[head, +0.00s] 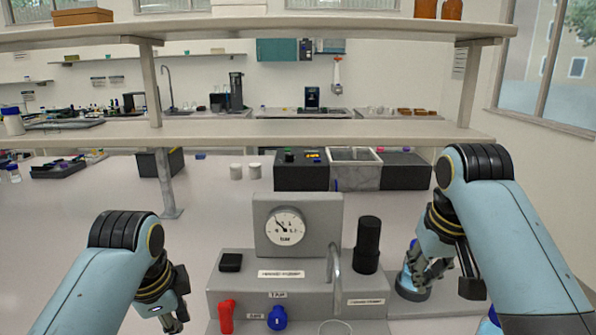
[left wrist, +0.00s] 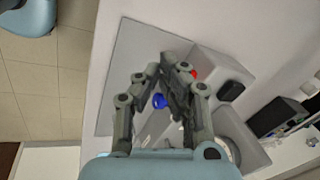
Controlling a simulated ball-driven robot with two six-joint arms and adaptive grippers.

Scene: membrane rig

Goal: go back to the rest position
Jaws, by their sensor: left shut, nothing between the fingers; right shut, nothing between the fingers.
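The grey membrane rig (head: 240,268) stands on the bench in front of me, with a round dial gauge (head: 286,226) on its upright panel. A red handle (head: 226,316) and a blue knob (head: 277,318) are on its front. Both show small in the left wrist view, as the red handle (left wrist: 194,74) and the blue knob (left wrist: 158,101). My left gripper (head: 177,322) is left of the rig, shut and empty, apart from the red handle in the head view. My right gripper (head: 438,272) is right of the rig, shut and empty, partly hidden by its arm.
A black cylinder (head: 367,245) and a curved metal spout (head: 333,264) rise from the rig. A blue and grey item (head: 411,286) is beside my right gripper. Two white cups (head: 236,172) stand behind, left of a grey-black bath unit (head: 354,170). A shelf (head: 300,131) crosses above the bench.

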